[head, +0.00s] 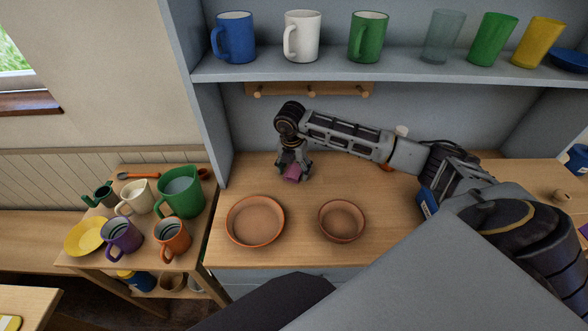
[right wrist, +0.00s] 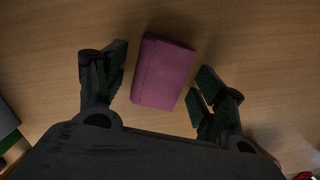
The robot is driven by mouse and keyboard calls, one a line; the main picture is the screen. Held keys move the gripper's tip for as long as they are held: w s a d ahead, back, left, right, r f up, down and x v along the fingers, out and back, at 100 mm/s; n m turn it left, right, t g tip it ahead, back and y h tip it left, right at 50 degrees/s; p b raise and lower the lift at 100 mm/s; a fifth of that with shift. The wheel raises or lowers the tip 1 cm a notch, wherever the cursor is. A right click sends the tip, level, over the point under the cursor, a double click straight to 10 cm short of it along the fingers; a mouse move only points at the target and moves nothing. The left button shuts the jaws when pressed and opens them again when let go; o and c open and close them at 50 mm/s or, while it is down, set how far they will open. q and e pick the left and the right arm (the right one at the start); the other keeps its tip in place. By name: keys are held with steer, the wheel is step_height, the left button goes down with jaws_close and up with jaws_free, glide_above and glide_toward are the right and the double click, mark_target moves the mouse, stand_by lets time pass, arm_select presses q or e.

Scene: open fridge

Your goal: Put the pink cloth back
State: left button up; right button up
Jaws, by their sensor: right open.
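The pink cloth (right wrist: 163,73) lies folded as a small block on the wooden counter. In the head view the cloth (head: 291,173) shows only in part under my right gripper (head: 293,172). In the right wrist view my right gripper (right wrist: 160,85) is open, with one finger on each side of the cloth. Gaps show between the cloth and both fingers. A wooden peg rail (head: 310,89) is on the back wall under the shelf, with no cloth on it. My left gripper is not in view.
A large terracotta plate (head: 255,221) and a smaller bowl (head: 341,220) stand on the counter in front of the gripper. Mugs and glasses stand on the shelf (head: 400,66) above. A side table at left holds several mugs, a green jug (head: 181,192) and a yellow plate (head: 86,236).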

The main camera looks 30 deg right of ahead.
mark_target(293, 171)
steer(key=shift+s+a+r+b, duration=0.1)
steer(key=shift+r, duration=1.2)
steer(key=shift+s+a+r+b, duration=0.1)
steer(key=shift+a+r, duration=0.05)
steer(key=shift+r, duration=1.1)
steer(key=shift+s+a+r+b, duration=0.1)
steer(key=shift+r, duration=1.2)
